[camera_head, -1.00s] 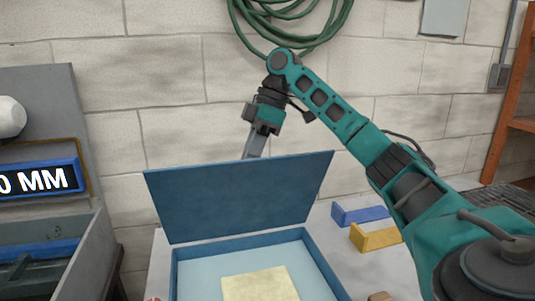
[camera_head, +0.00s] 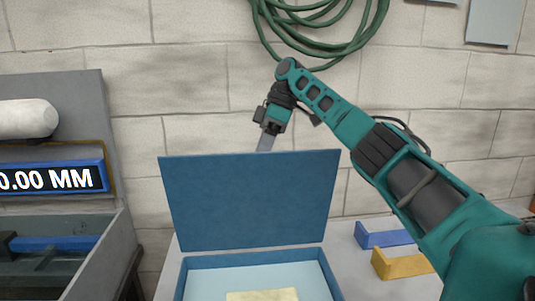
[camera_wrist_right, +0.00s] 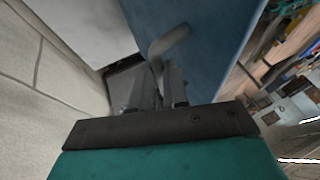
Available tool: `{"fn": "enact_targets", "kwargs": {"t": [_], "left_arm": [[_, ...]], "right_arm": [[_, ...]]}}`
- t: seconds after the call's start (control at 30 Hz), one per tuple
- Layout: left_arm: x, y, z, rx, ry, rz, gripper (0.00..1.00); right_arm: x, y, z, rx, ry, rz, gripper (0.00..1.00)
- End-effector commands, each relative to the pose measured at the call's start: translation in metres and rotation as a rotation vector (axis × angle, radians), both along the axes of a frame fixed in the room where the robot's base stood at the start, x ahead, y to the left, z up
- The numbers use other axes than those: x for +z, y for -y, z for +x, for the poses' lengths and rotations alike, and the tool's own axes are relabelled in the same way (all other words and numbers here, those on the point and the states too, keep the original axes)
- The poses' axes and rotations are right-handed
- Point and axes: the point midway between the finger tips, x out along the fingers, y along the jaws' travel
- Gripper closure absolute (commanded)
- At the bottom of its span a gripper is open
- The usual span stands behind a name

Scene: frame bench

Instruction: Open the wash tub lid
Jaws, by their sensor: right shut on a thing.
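The blue wash tub (camera_head: 330,277) stands on a light table, with its blue lid (camera_head: 250,200) raised upright at the back edge. The tub's inside is pale blue, and a pale yellow piece (camera_head: 262,295) lies in it. My right gripper is above and behind the lid's top edge in the head view, its fingertips hidden by the lid. In the right wrist view my right gripper (camera_wrist_right: 170,88) is shut on the grey bent handle (camera_wrist_right: 168,42) at the lid's blue face. My left gripper is in neither view.
A blue bracket (camera_head: 383,236) and a yellow bracket (camera_head: 402,263) sit on the table right of the tub. A grey bench unit with a display (camera_head: 50,180) stands at the left. A block wall with a green hose (camera_head: 320,35) is behind.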

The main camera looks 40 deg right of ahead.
Motion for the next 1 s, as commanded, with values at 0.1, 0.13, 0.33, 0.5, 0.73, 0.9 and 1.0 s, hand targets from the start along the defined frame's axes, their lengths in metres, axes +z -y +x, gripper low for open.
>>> {"fn": "enact_targets", "kwargs": {"t": [0.1, 0.13, 0.33, 0.5, 0.73, 0.9, 1.0], "left_arm": [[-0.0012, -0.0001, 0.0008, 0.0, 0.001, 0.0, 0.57], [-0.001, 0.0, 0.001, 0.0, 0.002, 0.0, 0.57], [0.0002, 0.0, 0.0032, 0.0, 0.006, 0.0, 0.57], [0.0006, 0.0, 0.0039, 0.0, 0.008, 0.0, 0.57], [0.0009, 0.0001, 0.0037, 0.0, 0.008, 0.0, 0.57], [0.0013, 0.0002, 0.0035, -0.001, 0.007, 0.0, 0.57], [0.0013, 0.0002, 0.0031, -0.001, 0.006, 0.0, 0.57]], "right_arm": [[-0.0129, 0.0011, 0.0005, -0.001, -0.026, -0.012, 1.0], [-0.0129, 0.0012, 0.0006, -0.001, -0.026, -0.012, 1.0], [-0.0129, 0.0012, 0.0009, -0.003, -0.027, -0.011, 1.0], [-0.0128, 0.0013, 0.0007, -0.003, -0.027, -0.012, 1.0], [-0.0111, 0.001, 0.0009, -0.003, -0.024, -0.009, 0.63], [-0.0088, 0.0007, 0.0009, -0.003, -0.021, -0.007, 0.6], [-0.0078, 0.0006, 0.0009, -0.003, -0.019, -0.005, 0.6]]}}
